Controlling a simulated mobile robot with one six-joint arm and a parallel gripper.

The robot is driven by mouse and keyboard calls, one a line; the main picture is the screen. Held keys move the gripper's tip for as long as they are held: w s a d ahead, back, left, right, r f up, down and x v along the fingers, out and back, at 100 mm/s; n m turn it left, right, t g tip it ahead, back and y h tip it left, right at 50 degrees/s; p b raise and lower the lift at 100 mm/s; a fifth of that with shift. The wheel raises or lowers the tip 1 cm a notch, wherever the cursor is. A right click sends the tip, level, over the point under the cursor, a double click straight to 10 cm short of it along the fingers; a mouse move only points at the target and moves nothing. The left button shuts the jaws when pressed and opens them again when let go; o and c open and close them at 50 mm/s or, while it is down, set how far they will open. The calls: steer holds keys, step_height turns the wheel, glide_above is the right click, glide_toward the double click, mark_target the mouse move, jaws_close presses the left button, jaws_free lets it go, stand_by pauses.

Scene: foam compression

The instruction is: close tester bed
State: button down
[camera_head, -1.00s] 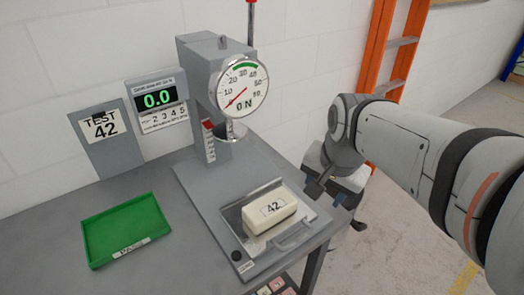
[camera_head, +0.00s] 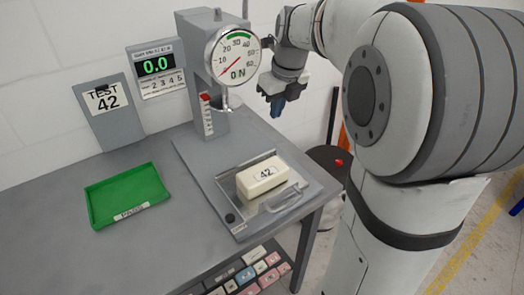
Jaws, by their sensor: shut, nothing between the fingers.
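The tester (camera_head: 202,60) stands at the back of the grey table, with a round dial gauge (camera_head: 233,57) whose needle points low. Its sliding bed (camera_head: 236,197) is drawn out toward the front, with a metal loop handle (camera_head: 284,198) at its front right side. A cream foam block (camera_head: 262,178) labelled 42 lies on the bed. My gripper (camera_head: 277,108) is to the right of the gauge, above and behind the bed, pointing down. It is shut and empty, apart from the bed and handle.
A green tray (camera_head: 127,196) lies on the table at left. A TEST 42 sign (camera_head: 107,104) and a display (camera_head: 157,70) reading 0.0 stand behind it. Several coloured blocks (camera_head: 258,268) sit below the table's front edge. A dark bin (camera_head: 329,162) stands at right.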

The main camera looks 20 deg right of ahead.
mark_target(266, 155)
steer(key=x, duration=2)
steer(key=shift+d, duration=0.25)
steer(key=shift+w+r+p, duration=0.1)
steer(key=shift+p, duration=0.2)
